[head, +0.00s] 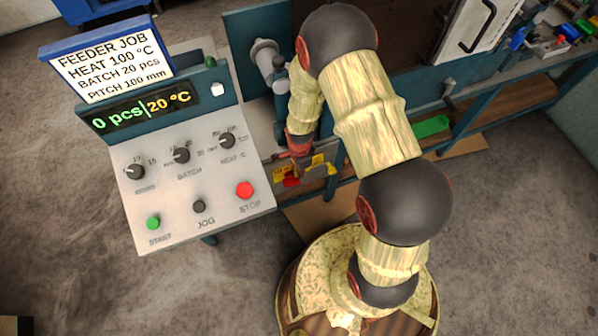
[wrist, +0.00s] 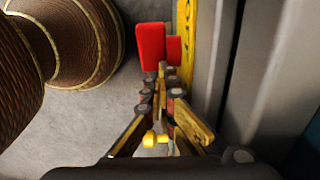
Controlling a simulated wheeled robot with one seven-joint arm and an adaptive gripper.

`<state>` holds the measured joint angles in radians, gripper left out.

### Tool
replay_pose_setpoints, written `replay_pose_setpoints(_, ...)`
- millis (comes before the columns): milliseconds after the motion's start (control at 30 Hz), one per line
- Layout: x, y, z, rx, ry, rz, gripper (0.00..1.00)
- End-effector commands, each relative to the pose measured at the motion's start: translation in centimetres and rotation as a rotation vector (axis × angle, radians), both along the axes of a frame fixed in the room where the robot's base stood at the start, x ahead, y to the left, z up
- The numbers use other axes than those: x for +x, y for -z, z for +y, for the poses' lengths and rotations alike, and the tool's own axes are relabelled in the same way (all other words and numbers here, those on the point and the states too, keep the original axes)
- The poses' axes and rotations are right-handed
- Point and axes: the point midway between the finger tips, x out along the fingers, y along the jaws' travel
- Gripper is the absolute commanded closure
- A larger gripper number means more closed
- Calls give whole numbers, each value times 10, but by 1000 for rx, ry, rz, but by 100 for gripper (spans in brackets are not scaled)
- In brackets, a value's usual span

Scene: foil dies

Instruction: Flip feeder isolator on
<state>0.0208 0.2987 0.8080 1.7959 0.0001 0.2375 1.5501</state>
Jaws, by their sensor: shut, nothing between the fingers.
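The feeder isolator shows in the wrist view as a red handle (wrist: 150,46) beside a yellow plate (wrist: 187,45). In the head view its red part (head: 291,182) and yellow plate (head: 318,162) sit low on the machine, right of the control panel. My gripper (wrist: 163,80) is shut and empty, its fingertips just below the red handle in the wrist view. I cannot tell whether they touch it. In the head view my gripper (head: 300,162) is small and partly merges with the isolator. The handle's on or off position is not clear.
The control panel (head: 190,170) has knobs, a green START button (head: 153,222), a red STOP button (head: 244,190) and a display reading 0 pcs and 20 °C. A job sign (head: 110,65) stands above it. A grey machine post (wrist: 222,60) stands close right of the isolator.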

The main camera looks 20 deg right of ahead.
Motion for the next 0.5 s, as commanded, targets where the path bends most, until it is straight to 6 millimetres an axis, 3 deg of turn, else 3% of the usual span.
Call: replay_pose_setpoints(500, -1, 9, -6, 0, 0, 2, 100)
